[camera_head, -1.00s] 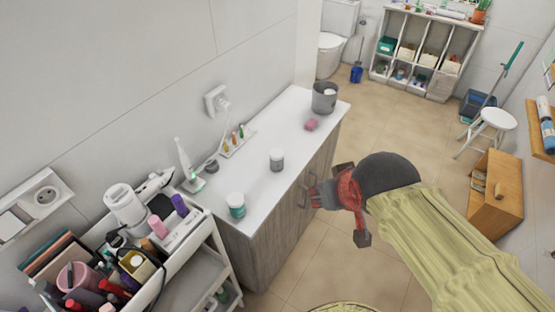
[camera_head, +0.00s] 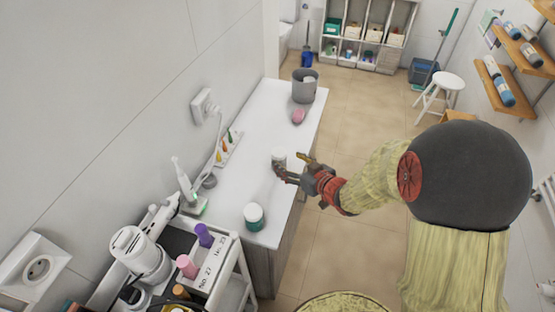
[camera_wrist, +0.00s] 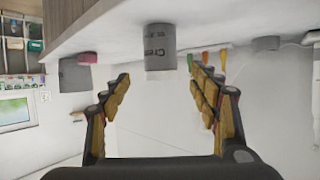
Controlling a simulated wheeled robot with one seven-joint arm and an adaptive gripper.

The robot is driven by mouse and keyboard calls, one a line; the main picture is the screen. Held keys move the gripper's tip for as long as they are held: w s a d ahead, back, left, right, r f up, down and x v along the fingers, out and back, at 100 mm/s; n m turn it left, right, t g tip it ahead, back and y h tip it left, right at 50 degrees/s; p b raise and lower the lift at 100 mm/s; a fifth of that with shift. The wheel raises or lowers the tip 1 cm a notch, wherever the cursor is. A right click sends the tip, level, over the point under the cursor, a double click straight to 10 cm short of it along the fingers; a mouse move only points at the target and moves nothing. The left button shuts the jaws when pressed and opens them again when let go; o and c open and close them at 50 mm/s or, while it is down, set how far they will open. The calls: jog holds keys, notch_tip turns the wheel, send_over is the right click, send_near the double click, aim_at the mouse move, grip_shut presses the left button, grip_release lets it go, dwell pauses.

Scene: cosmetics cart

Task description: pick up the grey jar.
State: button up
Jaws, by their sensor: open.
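The grey jar (camera_head: 278,157), with a pale lid, stands upright on the white counter near its right edge. In the wrist view, which is upside down, the jar (camera_wrist: 160,50) shows dark lettering and hangs from the counter at top centre. My gripper (camera_head: 289,166) is open at the counter's right edge, fingers pointing at the jar. In the wrist view my open fingers (camera_wrist: 158,82) lie on either side of the jar's line, with the jar just beyond the tips. The fingers partly cover the jar's lower part in the head view.
A teal jar with a white lid (camera_head: 254,216) stands nearer on the counter. A pink soap (camera_head: 298,117) and a grey bin (camera_head: 304,88) stand farther back. Small colored bottles (camera_head: 226,143) sit along the wall. A crowded cart (camera_head: 219,266) adjoins the near end.

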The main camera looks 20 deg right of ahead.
aim_at(283, 161)
jog(key=b+x, duration=0.1)
jog(key=x, duration=0.2)
jog(key=b+x, duration=0.1)
jog(key=x, duration=0.3)
jog(key=shift+s+f+b, duration=0.2)
jog(key=shift+f+b, duration=0.15)
jog(key=shift+f, duration=0.05)
jog(key=shift+w+a, duration=0.1)
jog(key=shift+w, duration=0.2)
jog(key=c, duration=1.4)
jog(key=shift+o, duration=0.2)
